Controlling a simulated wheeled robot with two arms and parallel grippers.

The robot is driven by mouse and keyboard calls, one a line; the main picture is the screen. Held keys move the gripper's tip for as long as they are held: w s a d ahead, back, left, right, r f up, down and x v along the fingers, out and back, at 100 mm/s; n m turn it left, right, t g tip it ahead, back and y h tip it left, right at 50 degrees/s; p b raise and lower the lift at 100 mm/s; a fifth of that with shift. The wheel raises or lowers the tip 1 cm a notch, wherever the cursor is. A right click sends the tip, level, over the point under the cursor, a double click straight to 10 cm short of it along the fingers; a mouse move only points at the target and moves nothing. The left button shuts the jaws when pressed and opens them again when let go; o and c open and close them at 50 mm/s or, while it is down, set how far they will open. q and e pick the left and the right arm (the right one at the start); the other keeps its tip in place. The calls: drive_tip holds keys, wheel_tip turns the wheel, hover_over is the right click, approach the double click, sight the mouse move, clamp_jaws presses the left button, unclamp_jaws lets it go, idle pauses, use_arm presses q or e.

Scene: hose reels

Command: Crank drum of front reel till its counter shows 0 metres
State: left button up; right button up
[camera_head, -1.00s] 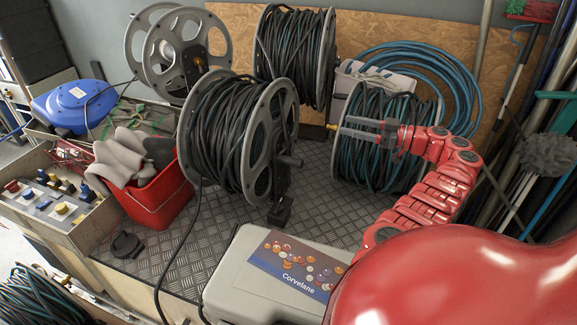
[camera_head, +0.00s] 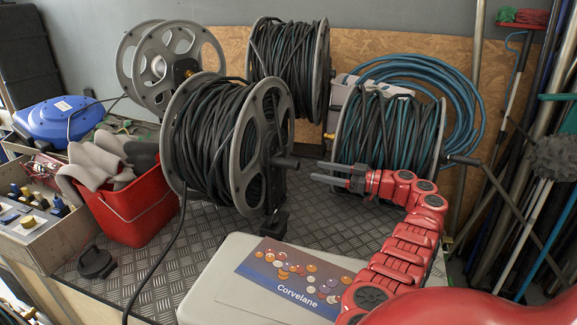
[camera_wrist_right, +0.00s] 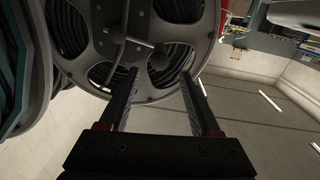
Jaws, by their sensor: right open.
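The front reel (camera_head: 215,140) stands on the deck, wound with dark hose between grey spoked flanges. Its crank handle (camera_head: 286,162) sticks out to the right from the near flange. My right gripper (camera_head: 322,172) is open and empty, just right of the handle and pointing at it. In the right wrist view a round dark knob (camera_wrist_right: 159,60) shows ahead between the open fingers (camera_wrist_right: 160,78), apart from them, before the spoked flange (camera_wrist_right: 178,12). A dark box (camera_head: 273,222) sits low at the reel's right side. I cannot read any counter. My left gripper is out of view.
A reel with blue-green hose (camera_head: 385,135) stands close behind my right gripper. Another full reel (camera_head: 288,70) and an emptier one (camera_head: 165,60) stand behind. A grey case (camera_head: 215,275) lies in front, a red bucket (camera_head: 135,205) at left.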

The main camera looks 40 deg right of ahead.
sight(288, 164)
drive_tip(key=x, duration=1.1)
drive_tip(key=shift+s, duration=0.1)
clamp_jaws()
idle(1.0)
